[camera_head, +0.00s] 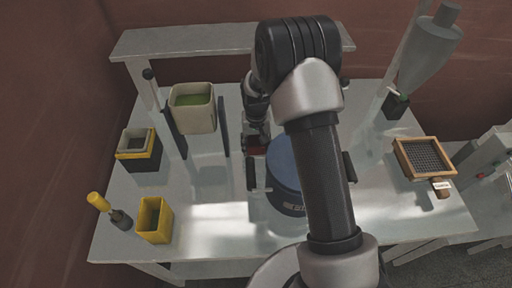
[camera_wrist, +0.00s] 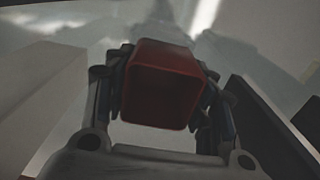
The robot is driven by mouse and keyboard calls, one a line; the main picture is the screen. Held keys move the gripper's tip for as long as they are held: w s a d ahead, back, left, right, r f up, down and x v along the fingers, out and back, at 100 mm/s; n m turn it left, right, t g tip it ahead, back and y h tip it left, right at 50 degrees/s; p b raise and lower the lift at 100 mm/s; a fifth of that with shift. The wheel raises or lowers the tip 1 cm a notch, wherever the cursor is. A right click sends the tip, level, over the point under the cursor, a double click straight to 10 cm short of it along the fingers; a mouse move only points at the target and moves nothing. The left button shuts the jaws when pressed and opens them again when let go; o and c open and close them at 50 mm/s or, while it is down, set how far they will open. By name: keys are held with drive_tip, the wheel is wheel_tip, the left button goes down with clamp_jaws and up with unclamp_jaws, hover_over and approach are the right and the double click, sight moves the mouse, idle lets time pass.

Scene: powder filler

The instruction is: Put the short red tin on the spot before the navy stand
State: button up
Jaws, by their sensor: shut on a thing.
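The short red tin (camera_wrist: 165,85) is between the fingers of my gripper (camera_wrist: 163,95) in the wrist view, its squarish dark opening facing the camera. In the head view only a small red part of the tin (camera_head: 255,149) shows, beside my gripper (camera_head: 256,140), above the table and left of a blue drum. Dark navy upright panels (camera_head: 224,128) stand left of my gripper, by a cream bin; I cannot tell if they are the navy stand. The spot is not clearly visible.
A blue drum (camera_head: 284,170) stands close right of the tin, partly behind my arm. A cream bin (camera_head: 193,108) with green contents, a yellow bin (camera_head: 154,221) and a yellow-capped bottle (camera_head: 110,210) are left. A wood-framed sieve (camera_head: 423,157) lies right.

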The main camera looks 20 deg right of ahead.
drive_tip(key=shift+f, duration=0.25)
drive_tip(key=shift+f, duration=0.1)
drive_tip(key=shift+f, duration=0.15)
drive_tip(key=o, duration=1.1)
